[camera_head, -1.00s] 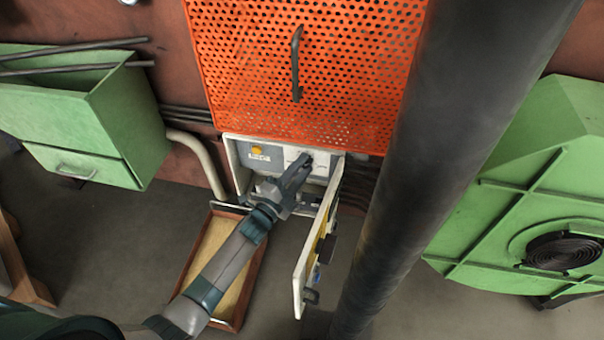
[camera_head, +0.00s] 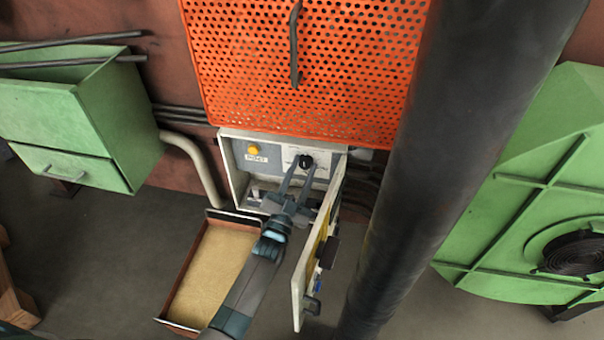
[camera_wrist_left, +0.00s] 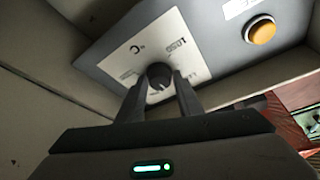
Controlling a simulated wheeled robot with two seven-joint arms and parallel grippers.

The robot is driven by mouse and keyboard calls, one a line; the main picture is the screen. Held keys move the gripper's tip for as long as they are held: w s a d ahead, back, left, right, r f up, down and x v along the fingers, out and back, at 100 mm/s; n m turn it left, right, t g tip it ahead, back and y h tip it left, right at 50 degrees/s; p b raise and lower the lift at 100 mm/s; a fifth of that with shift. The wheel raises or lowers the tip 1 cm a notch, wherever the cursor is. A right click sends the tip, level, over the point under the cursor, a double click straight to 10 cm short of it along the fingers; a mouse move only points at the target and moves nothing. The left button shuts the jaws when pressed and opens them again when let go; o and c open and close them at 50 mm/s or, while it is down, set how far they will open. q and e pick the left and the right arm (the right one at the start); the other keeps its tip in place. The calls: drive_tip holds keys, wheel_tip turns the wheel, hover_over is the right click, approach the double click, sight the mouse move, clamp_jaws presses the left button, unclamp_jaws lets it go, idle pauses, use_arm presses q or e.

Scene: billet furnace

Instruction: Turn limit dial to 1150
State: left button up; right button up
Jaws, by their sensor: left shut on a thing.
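The limit dial (camera_head: 305,161) is a black knob on a pale scale plate inside the open control box (camera_head: 228,172). In the left wrist view the dial (camera_wrist_left: 159,78) has a light pointer mark, and its plate (camera_wrist_left: 170,40) shows "°C" and a number that looks like 1050. My left gripper (camera_head: 298,170) reaches into the box from below, its two fingers on either side of the dial. The left wrist view shows the fingertips (camera_wrist_left: 160,88) shut on the dial. The fingers hide part of the scale. My right gripper is not in view.
A yellow button (camera_head: 253,149) is left of the dial. The box door (camera_head: 312,262) hangs open on the right. An orange perforated guard (camera_head: 300,70) is above, and a sand-filled tray (camera_head: 190,318) lies below.

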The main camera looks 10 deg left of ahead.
use_arm(q)
drive_tip(key=n+y, duration=0.1)
drive_tip(key=n, duration=0.3)
drive_tip(key=shift+d+f+t+y+b, duration=0.1)
drive_tip(key=shift+t+y+b, duration=0.3)
drive_tip(key=shift+n+y, duration=1)
drive_tip(key=shift+n, duration=0.9)
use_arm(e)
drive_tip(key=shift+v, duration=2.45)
use_arm(q)
drive_tip(key=shift+n, duration=0.3)
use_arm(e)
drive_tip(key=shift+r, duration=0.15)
use_arm(q)
drive_tip(key=o, duration=1)
drive_tip(key=shift+o, duration=0.2)
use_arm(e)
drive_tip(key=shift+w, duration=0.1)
